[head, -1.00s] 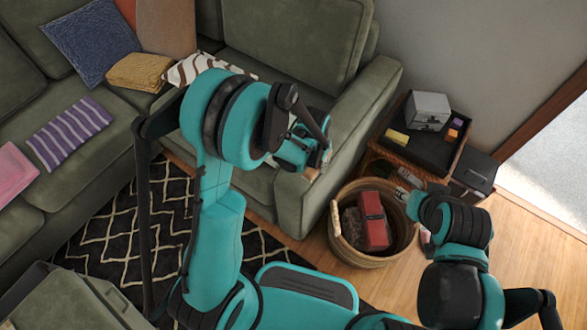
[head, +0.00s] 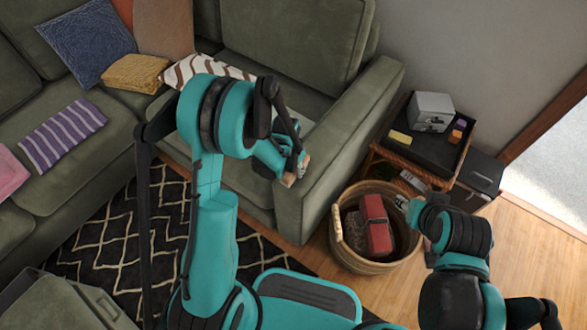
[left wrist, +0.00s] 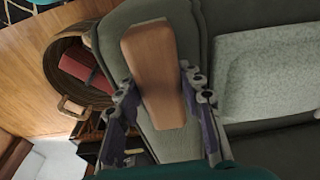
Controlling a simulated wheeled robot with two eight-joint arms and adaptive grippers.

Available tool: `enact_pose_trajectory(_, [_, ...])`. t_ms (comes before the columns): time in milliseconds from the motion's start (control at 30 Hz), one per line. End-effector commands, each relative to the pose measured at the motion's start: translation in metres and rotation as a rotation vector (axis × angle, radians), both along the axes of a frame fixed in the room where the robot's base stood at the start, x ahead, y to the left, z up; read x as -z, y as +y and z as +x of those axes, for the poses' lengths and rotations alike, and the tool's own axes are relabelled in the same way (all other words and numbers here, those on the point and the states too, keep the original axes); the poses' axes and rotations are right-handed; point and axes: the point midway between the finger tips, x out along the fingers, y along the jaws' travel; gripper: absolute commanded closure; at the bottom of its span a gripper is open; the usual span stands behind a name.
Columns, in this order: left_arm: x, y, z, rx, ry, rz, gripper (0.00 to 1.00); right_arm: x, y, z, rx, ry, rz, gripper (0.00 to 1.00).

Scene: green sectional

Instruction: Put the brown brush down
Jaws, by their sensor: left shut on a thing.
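The brown brush (left wrist: 153,62) is between the two fingers of my left gripper (left wrist: 160,88) in the left wrist view. It shows as a wooden block with rounded edges; its bristle side is not visible. In the head view my left gripper (head: 291,176) is shut on it, near the inner side of the sofa's right armrest (head: 345,135). Most of the brush is hidden there. Whether it touches the sofa I cannot tell. My right gripper (head: 405,202) is at the right rim of the wicker basket, small and partly hidden by its own arm.
The wicker basket (head: 341,232) holds a red box (head: 376,222). A side table with a black tray (head: 405,123) stands behind it, with a grey drawer box (head: 431,111). The green sofa (head: 290,50) has cushions and folded cloths. The patterned rug (head: 110,240) is clear.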

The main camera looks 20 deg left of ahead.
Motion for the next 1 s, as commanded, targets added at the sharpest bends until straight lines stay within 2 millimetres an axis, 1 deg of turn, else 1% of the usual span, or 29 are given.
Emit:
enact_pose_trajectory(167, [0.003, 0.000, 0.000, 0.000, 0.000, 0.000, 0.94, 0.000, 0.000, 0.000, 0.000, 0.000, 0.000, 0.58])
enact_pose_trajectory(200, [0.003, 0.000, 0.000, 0.000, 0.000, 0.000, 0.52, 0.000, 0.000, 0.000, 0.000, 0.000, 0.000, 0.58])
enact_pose_trajectory(233, [0.003, 0.000, 0.000, 0.000, 0.000, 0.000, 0.44, 0.000, 0.000, 0.000, 0.000, 0.000, 0.000, 0.58])
enact_pose_trajectory(267, [0.003, 0.000, 0.000, 0.000, 0.000, 0.000, 0.42, 0.000, 0.000, 0.000, 0.000, 0.000, 0.000, 0.58])
enact_pose_trajectory(533, [0.002, 0.000, 0.000, 0.000, 0.000, 0.000, 0.42, 0.000, 0.000, 0.000, 0.000, 0.000, 0.000, 0.58])
enact_pose_trajectory(633, [-0.003, 0.000, 0.000, 0.000, 0.000, 0.000, 0.42, -0.001, 0.000, 0.000, 0.000, 0.000, 0.000, 0.58])
enact_pose_trajectory(767, [-0.025, 0.001, -0.003, -0.001, 0.000, 0.000, 0.42, -0.012, 0.000, 0.000, 0.000, 0.000, 0.000, 0.58])
enact_pose_trajectory(1000, [-0.079, 0.004, -0.011, -0.001, 0.000, 0.000, 0.42, -0.037, 0.000, 0.000, 0.000, 0.000, 0.000, 0.58])
